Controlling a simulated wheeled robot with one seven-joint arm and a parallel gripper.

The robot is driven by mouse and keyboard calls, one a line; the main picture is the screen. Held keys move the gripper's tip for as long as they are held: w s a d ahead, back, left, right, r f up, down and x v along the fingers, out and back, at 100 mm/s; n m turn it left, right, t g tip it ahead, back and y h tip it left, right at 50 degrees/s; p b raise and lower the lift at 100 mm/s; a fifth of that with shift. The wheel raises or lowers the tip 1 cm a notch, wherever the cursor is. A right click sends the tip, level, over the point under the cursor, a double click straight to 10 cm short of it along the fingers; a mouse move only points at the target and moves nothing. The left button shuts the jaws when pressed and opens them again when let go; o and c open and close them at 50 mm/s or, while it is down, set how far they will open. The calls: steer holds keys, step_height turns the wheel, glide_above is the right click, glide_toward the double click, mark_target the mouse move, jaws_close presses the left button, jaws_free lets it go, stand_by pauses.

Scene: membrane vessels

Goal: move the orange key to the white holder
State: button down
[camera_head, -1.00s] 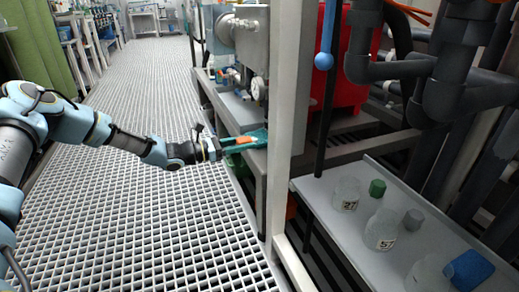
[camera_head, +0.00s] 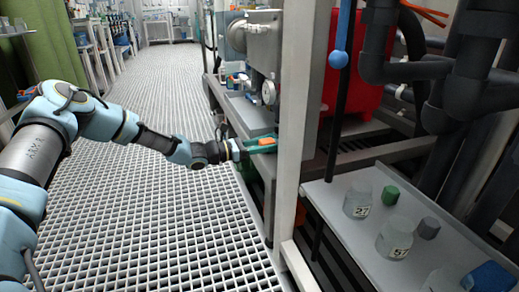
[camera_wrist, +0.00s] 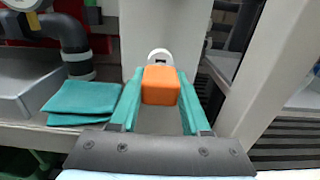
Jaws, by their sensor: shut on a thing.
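My gripper (camera_wrist: 159,104) has two teal fingers, shut on the sides of the orange key (camera_wrist: 160,86). The key shows as a rounded orange block between the fingertips in the wrist view. In the head view my gripper (camera_head: 260,146) and the orange key (camera_head: 266,141) are beside the left side of a pale upright post. A white round piece (camera_wrist: 160,57) shows just beyond the key, in front of a pale panel. It may be the white holder; whether the key touches it is hidden by the key.
Teal cloths (camera_wrist: 82,100) lie on the bench left of my gripper. The pale post (camera_head: 303,110) stands close on the right. A shelf (camera_head: 345,235) with bottles and caps is at the lower right. The grated floor (camera_head: 150,220) on the left is clear.

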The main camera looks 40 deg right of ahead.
mark_target(260, 145)
steer(key=shift+s+d, duration=0.3)
steer(key=shift+d, duration=0.35)
steer(key=shift+r+p, duration=0.1)
steer(key=shift+p, duration=0.65)
stand_by(1.8)
steer(key=shift+s+d, duration=0.2)
steer(key=shift+d, duration=0.35)
stand_by(0.4)
steer(key=shift+c, duration=1.5)
jaws_free()
steer(key=p+v, duration=0.2)
steer(key=v, duration=0.7)
steer(key=shift+w+a+p, duration=0.15)
steer(key=shift+a+p, duration=0.15)
steer(key=shift+p, duration=0.1)
steer(key=shift+w+a, duration=0.2)
steer(key=shift+a, duration=0.35)
